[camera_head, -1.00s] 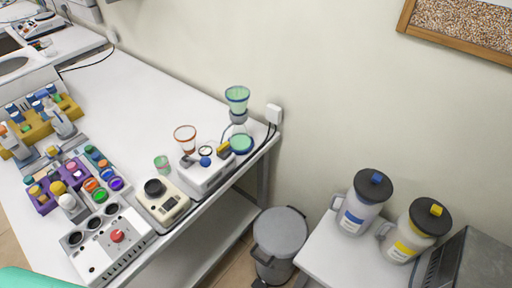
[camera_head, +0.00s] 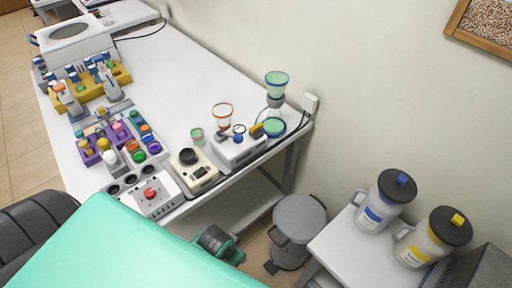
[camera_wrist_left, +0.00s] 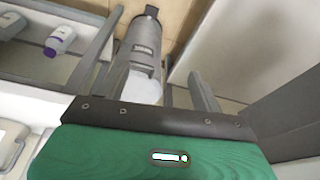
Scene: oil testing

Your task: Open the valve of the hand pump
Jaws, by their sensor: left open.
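My right gripper is not in view.
A beige device (camera_head: 194,172) and a white box with a red knob (camera_head: 152,198) stand at the bench's near edge. Bottle racks (camera_head: 120,145) are further left. A grey bin (camera_head: 298,225) stands on the floor beside a side table with two jugs. The bench's back middle is clear.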

